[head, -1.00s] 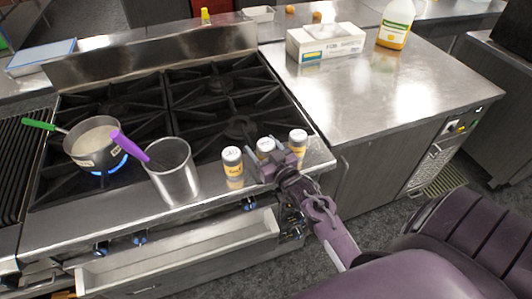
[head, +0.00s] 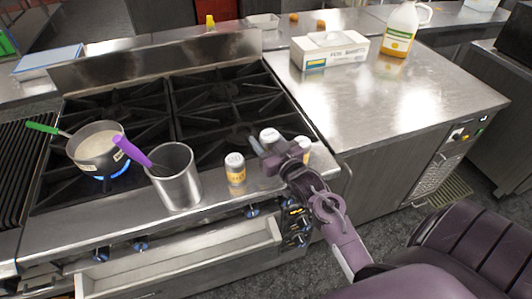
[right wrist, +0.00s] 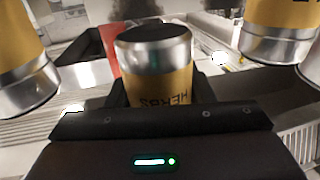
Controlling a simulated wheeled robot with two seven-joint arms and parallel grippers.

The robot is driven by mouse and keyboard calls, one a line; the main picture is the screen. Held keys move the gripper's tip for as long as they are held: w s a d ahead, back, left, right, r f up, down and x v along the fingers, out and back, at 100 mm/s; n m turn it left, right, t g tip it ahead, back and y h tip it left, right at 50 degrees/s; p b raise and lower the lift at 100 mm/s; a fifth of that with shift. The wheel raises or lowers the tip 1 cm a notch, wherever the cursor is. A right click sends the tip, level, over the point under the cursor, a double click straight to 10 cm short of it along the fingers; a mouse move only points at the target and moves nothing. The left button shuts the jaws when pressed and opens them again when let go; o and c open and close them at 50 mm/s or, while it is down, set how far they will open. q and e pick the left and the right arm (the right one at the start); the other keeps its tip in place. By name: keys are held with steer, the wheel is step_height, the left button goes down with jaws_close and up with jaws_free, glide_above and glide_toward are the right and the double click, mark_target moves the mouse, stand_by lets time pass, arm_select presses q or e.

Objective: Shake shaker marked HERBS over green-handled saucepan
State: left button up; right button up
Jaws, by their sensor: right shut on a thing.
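The green-handled saucepan (head: 97,158) sits on the left front burner over a blue flame, with pale contents. Its green handle points to the upper left. My right gripper (head: 266,149) is shut on the middle of three shakers, held a little above the stove's front ledge. Its pale top (head: 269,134) shows in the head view; the gripper hides most of its body. The right wrist view shows the held HERBS shaker (right wrist: 155,75), yellow with a metal end, its lettering upside down in the picture. My left gripper is not in view.
One shaker (head: 235,172) stands left of my right gripper and another (head: 304,147) stands close on its right, partly hidden. A tall steel container (head: 178,186) with a purple-handled utensil (head: 131,150) stands between the shakers and the saucepan. The right counter (head: 390,120) is mostly clear.

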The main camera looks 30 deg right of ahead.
step_height(320, 180, up, 19)
steer(key=p, duration=0.3)
